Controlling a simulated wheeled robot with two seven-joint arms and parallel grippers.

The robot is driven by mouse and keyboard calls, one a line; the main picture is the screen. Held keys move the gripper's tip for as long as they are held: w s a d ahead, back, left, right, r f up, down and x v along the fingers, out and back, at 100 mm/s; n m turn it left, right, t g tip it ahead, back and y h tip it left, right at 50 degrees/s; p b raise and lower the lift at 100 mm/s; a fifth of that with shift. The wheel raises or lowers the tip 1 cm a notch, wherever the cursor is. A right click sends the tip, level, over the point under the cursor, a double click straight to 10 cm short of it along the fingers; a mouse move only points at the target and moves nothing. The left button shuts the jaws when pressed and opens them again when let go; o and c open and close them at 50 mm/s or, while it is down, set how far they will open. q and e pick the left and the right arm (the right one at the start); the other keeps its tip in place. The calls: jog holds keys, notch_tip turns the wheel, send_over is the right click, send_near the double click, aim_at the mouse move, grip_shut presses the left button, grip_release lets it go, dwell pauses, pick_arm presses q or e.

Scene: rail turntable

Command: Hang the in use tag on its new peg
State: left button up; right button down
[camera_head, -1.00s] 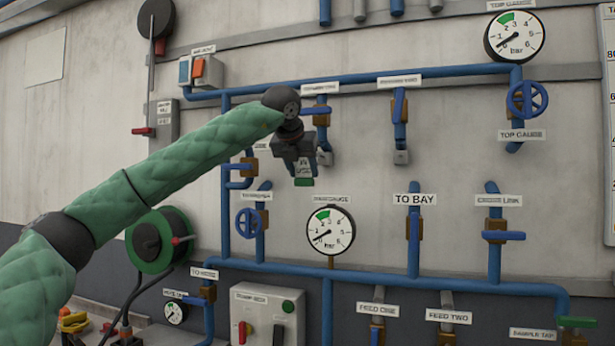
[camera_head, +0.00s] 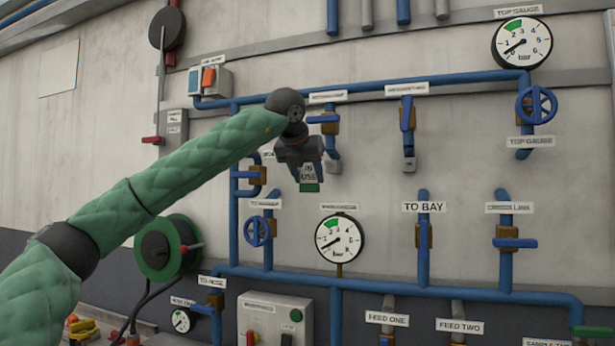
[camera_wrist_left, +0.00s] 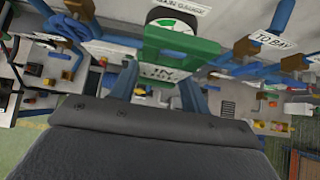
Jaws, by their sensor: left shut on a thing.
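The in use tag (camera_head: 309,187) is a small green plate with a white lettered panel. My left gripper (camera_head: 307,168) is shut on it and holds it in front of the wall, above the middle gauge in the head view. In the left wrist view the tag (camera_wrist_left: 180,45) stands between the fingertips (camera_wrist_left: 160,85), and its lettering is partly readable as "IN". I cannot pick out its new peg in either view. My right gripper is not in view.
Blue pipes with valves cover the wall around the tag. A gauge (camera_head: 338,239) is just below it, and the top gauge (camera_head: 522,43) is at upper right. A green hose reel (camera_head: 168,244) is at lower left. A grey control box (camera_head: 270,320) is low in the middle.

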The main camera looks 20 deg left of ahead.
pick_arm(q)
jog(key=shift+r, duration=0.15)
jog(key=shift+s+b, duration=0.8)
jog(key=shift+s, duration=0.4)
jog(key=shift+s+r+b, duration=0.2)
jog(key=shift+s+b, duration=1)
jog(key=shift+s, duration=1.1)
